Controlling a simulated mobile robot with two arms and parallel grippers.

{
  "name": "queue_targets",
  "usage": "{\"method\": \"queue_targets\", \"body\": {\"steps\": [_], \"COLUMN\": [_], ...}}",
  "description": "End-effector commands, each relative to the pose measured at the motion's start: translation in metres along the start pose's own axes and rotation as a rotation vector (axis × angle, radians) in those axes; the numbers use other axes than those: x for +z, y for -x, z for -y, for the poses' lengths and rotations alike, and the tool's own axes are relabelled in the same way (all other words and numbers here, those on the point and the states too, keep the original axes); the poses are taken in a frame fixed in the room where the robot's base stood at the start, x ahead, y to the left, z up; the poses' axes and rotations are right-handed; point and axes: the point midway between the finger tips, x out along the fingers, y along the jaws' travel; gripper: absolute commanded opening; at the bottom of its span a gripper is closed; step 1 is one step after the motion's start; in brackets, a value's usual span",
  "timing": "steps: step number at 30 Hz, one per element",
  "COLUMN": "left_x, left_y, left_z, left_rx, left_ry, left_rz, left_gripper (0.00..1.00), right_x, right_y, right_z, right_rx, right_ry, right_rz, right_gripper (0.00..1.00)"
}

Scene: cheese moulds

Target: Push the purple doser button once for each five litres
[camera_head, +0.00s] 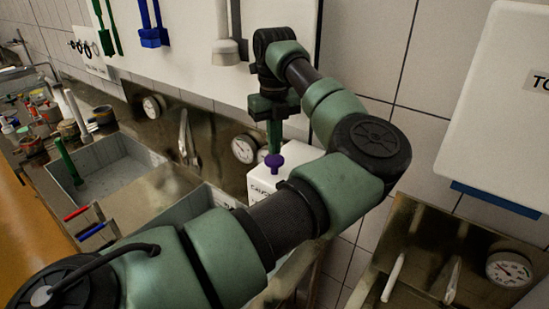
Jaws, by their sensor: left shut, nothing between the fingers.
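The purple doser button (274,161) stands on top of a white doser box (262,184). Lettering on the front of the box is partly hidden by my left arm. My left gripper (275,146) points down with its green fingers shut and empty. The fingertips show just above the button in the picture; I cannot tell whether they touch it. My left arm crosses the foreground and bends back toward the wall. No litre figure can be read. My right gripper is not in view.
A sink basin (108,165) holds a green-handled tool. Another basin is partly hidden under my arm. Dial gauges (244,149) line the metal splashback. Several jars and bottles (40,115) crowd the far left. Tools (152,36) hang above. A white dispenser (500,110) is at right.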

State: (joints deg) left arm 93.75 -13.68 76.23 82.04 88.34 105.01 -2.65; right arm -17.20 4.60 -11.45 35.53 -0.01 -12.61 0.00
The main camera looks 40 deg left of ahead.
Motion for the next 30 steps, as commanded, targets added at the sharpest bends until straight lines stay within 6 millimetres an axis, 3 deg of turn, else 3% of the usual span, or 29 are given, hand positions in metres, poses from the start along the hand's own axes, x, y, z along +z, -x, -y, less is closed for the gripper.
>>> {"method": "queue_targets", "body": {"steps": [30], "left_x": [0.0], "left_y": [-0.038], "left_z": [0.0], "left_rx": [0.001], "left_ry": [0.0], "left_rz": [-0.002], "left_gripper": [0.0], "right_x": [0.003], "right_y": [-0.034], "right_z": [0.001], "right_rx": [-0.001], "right_ry": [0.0], "right_rz": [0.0], "right_gripper": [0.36]}}
